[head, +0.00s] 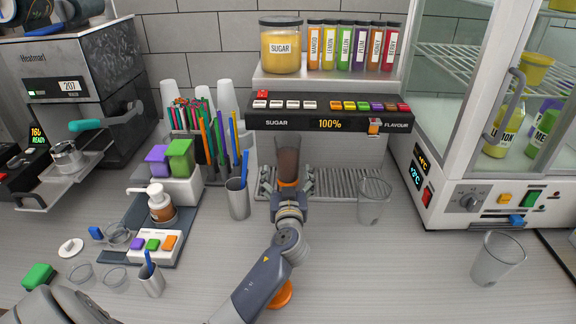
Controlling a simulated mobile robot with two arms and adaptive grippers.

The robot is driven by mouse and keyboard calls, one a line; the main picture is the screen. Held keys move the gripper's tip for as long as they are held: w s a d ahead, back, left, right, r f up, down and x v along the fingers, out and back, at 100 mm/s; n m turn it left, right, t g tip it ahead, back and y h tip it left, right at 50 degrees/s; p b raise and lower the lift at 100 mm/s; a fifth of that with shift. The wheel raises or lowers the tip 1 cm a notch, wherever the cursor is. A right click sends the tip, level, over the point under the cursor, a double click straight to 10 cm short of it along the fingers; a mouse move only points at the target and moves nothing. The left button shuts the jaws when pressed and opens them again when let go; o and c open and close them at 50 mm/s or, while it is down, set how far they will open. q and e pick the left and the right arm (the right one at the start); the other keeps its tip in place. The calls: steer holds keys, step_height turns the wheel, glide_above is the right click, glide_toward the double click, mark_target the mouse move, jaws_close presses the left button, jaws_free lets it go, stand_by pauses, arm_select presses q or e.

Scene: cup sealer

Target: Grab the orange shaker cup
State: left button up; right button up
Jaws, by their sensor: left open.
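A tall clear cup with brown contents (288,160) and an orange band at its base stands under the dispenser, at the front of the grey drip grate; it looks like the orange shaker cup. My left gripper (287,186) is open, with one finger on each side of the cup's lower part. I cannot tell whether the fingers touch it. My wrist hides the foot of the cup. A round orange piece (284,294) lies on the counter, partly hidden behind my left forearm. My right gripper is not in view.
A clear cup (374,202) stands right of the gripper, and a metal cup with a blue straw (238,198) stands left. The dispenser (330,112) overhangs the cup. Another clear cup (497,259) stands far right. The front middle-right counter is clear.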

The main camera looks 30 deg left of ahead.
mark_target(287, 164)
arm_select(q)
steer(key=x, duration=0.3)
steer(key=shift+a, duration=0.1)
steer(key=shift+w+a+r, duration=0.2)
steer(key=shift+w, duration=0.3)
steer(key=shift+p+x, duration=0.5)
steer(key=shift+x, duration=1.7)
steer(key=shift+d, duration=0.2)
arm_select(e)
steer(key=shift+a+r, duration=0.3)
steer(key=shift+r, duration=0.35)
arm_select(q)
steer(key=shift+c, duration=0.4)
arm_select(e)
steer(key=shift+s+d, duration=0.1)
arm_select(q)
steer(key=c, duration=1.4)
steer(key=shift+r, duration=0.1)
steer(key=shift+c, duration=0.5)
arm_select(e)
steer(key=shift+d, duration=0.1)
